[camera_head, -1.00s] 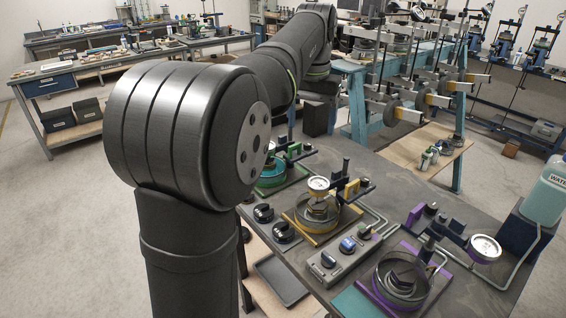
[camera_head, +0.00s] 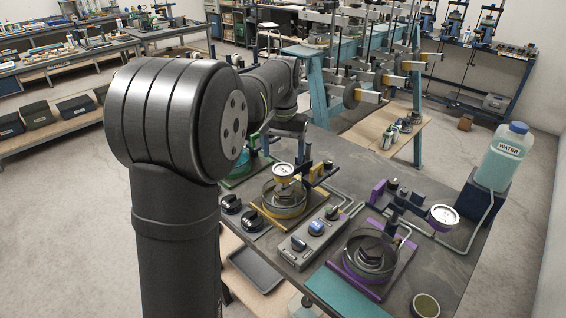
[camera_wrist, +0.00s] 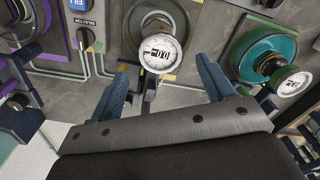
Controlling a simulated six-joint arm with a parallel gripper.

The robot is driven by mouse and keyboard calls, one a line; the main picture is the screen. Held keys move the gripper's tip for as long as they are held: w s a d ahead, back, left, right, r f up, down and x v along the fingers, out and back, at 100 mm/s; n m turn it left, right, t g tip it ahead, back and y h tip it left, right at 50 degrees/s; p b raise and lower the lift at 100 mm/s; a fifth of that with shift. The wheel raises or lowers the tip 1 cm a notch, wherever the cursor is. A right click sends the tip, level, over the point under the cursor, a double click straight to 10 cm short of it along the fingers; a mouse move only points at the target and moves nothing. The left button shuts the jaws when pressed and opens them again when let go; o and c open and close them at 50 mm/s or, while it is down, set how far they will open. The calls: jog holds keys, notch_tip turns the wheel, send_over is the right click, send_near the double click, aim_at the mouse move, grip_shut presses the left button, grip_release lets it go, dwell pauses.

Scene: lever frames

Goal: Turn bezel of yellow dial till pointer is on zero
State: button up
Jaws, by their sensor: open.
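The yellow dial (camera_head: 283,171) has a round white face and stands over a ring-shaped cell on a yellow-edged base in the head view. In the wrist view its face (camera_wrist: 160,53) is near the top middle, with dark marks in its centre. The pointer's position against zero is too small to tell. My gripper (camera_wrist: 162,66) is open in the wrist view, with one blue finger on each side of the dial. Gaps show between both fingers and the bezel, and nothing is held. In the head view I cannot make out the fingers.
A purple unit with its dial (camera_head: 443,217) stands to the right, and a green unit (camera_wrist: 268,62) shows right in the wrist view. A grey control box (camera_head: 314,235) with knobs lies between the yellow and purple units. A water bottle (camera_head: 505,157) stands at the far right.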

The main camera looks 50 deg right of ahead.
aim_at(283, 169)
jog(key=shift+f, duration=2)
jog(key=c, duration=1)
jog(key=shift+m, duration=1.2)
jog(key=o, duration=1)
jog(key=shift+r, duration=0.15)
